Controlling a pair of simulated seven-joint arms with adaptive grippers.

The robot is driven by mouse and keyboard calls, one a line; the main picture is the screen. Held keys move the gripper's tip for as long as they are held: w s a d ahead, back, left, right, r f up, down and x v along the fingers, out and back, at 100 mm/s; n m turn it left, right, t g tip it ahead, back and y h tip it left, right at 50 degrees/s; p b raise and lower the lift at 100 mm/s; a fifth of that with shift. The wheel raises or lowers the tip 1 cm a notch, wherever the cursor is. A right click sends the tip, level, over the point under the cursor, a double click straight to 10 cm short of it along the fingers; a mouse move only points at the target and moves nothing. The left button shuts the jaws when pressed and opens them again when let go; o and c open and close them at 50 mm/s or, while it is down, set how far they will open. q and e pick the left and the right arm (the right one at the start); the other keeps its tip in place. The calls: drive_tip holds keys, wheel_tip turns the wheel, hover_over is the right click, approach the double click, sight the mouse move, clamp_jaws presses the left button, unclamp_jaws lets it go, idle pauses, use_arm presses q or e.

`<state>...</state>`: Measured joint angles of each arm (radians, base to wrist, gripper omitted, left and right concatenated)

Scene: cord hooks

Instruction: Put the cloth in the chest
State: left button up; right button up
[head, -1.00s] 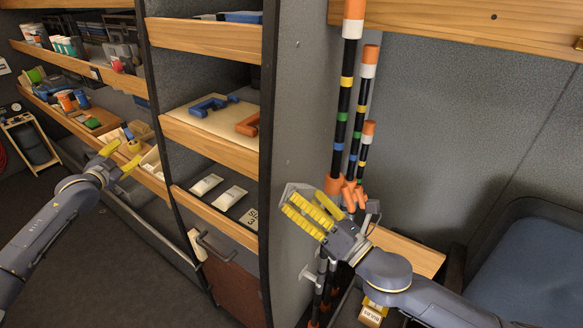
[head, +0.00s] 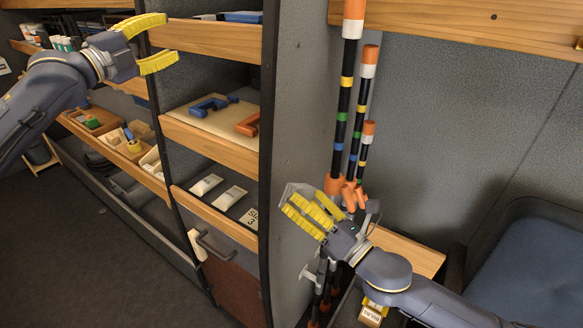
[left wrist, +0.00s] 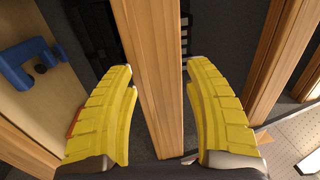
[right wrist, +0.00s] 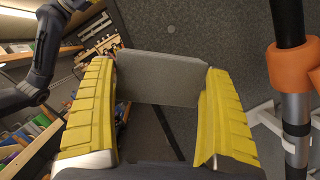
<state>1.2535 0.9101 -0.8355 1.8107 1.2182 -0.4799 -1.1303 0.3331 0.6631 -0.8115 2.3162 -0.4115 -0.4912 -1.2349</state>
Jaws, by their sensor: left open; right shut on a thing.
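My left gripper (head: 170,38) is open and empty in front of the upper shelf's wooden edge (head: 205,38). In the left wrist view its fingers (left wrist: 160,85) stand either side of a wooden board, with no contact that I can make out. My right gripper (head: 303,197) is shut on a flat grey piece, which may be the cloth; it shows between the fingers in the right wrist view (right wrist: 160,78). It is held in the air left of the striped poles. I cannot pick out a chest for certain; a brown panel (head: 235,285) with a grey handle (head: 215,247) is low in the cabinet.
Striped poles (head: 345,110) stand upright beside my right gripper. A shelf (head: 215,140) holds blue and orange clamp-like pieces; a lower one has white pieces (head: 230,196). A blue seat (head: 530,260) is at right. The dark floor (head: 80,250) at left is clear.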

use_arm(q)
drive_tip(key=s+d+r+m+g+h, duration=0.3)
drive_tip(key=s+d+r+m+g, duration=0.15)
drive_tip(key=s+d+m, duration=0.6)
drive_tip(key=m+g+y, duration=0.8)
drive_tip(key=y, duration=0.3)
hover_over(299, 186)
drive_tip(key=s+a, duration=0.1)
drive_tip(key=s, duration=0.1)
drive_tip(key=shift+t, duration=0.25)
wheel_tip(299, 186, down, 23)
drive_tip(key=shift+a+f, duration=0.15)
drive_tip(key=shift+f, duration=0.05)
drive_tip(key=shift+a+f+y, duration=0.15)
drive_tip(key=shift+f+y, duration=0.15)
drive_tip(key=shift+f, duration=0.25)
drive_tip(key=shift+w+f, duration=0.2)
drive_tip(key=shift+f, duration=0.35)
drive_tip(key=x, duration=1.1)
